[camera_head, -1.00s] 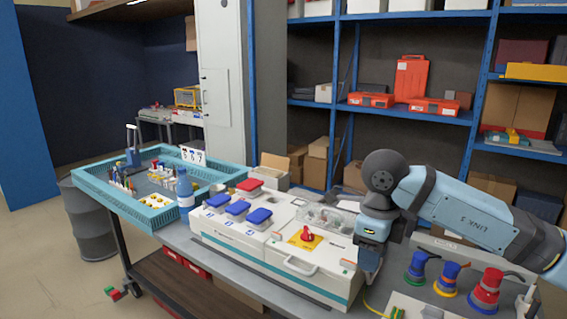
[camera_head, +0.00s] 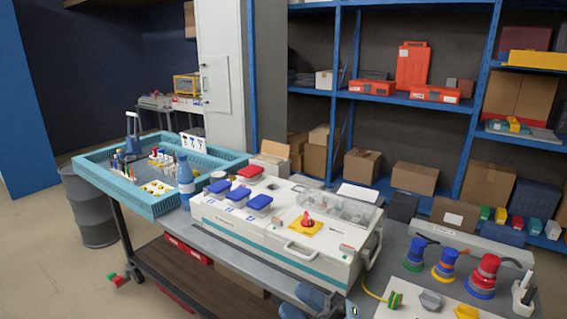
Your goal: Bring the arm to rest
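My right arm (camera_head: 312,297) shows only as a light-blue piece at the bottom edge, low in front of the bench. A small dark part beside it (camera_head: 352,310) seems to belong to my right gripper; its fingers cannot be made out. My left gripper is out of view. The white socket box (camera_head: 270,232) stands on the bench with blue and red lids and a red rotary switch (camera_head: 307,222) on a yellow plate. No gripper is over the box.
A blue crate (camera_head: 150,207) with tools and a bottle (camera_head: 185,180) stands left of the box. Shelves with boxes are behind. The space above the bench is clear.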

